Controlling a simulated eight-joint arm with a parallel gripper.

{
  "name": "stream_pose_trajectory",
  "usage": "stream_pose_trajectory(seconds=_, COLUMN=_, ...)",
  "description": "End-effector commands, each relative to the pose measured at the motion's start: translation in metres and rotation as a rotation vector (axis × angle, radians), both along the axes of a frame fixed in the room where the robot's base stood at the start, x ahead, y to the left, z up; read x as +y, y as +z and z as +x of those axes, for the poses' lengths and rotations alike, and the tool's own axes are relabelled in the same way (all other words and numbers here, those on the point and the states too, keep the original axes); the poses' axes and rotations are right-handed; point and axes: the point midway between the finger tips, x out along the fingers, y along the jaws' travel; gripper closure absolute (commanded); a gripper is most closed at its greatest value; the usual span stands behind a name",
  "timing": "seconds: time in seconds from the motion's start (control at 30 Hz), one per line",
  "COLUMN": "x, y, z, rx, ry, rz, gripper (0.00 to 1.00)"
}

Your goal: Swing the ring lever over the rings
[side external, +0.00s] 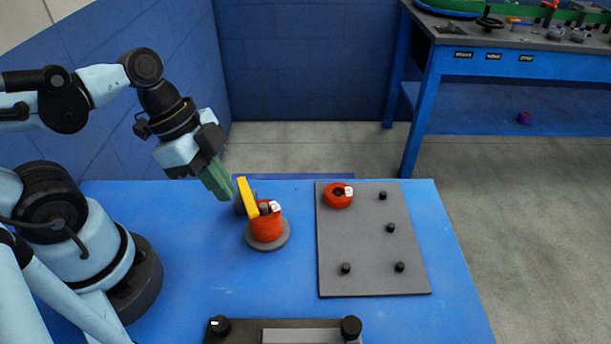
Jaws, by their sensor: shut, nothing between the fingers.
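The ring lever is a yellow bar (247,197) that stands tilted beside a stack of red-orange rings (267,226) in the side external view. The rings sit on a round grey base (270,245), and a white tag shows near their top. My gripper (226,194) has green fingers and is shut and empty. Its fingertips are just left of the yellow lever, close to its upper part. I cannot tell whether they touch it. The lever's lower end is partly hidden by the rings.
A grey panel (362,250) with several black pegs lies to the right, with one red ring (338,196) at its upper left. A dark fixture (285,330) stands at the front edge. The blue table (190,270) is clear left of the rings. A blue workbench (500,65) stands behind.

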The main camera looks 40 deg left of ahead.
Motion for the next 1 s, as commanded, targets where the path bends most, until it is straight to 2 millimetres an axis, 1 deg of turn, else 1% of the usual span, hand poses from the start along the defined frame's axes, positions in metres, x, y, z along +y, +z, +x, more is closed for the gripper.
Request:
stream_pose_trajectory(seconds=0.6, x=0.025, y=0.07, z=-0.015, rx=0.001, ry=0.004, rz=0.002, gripper=1.0)
stream_pose_trajectory(seconds=0.8, x=0.028, y=0.08, z=-0.017, rx=0.001, ry=0.002, rz=0.003, gripper=1.0)
stream_pose_trajectory(seconds=1.0, x=0.028, y=0.081, z=-0.018, rx=0.001, ry=0.0, rz=0.002, gripper=1.0)
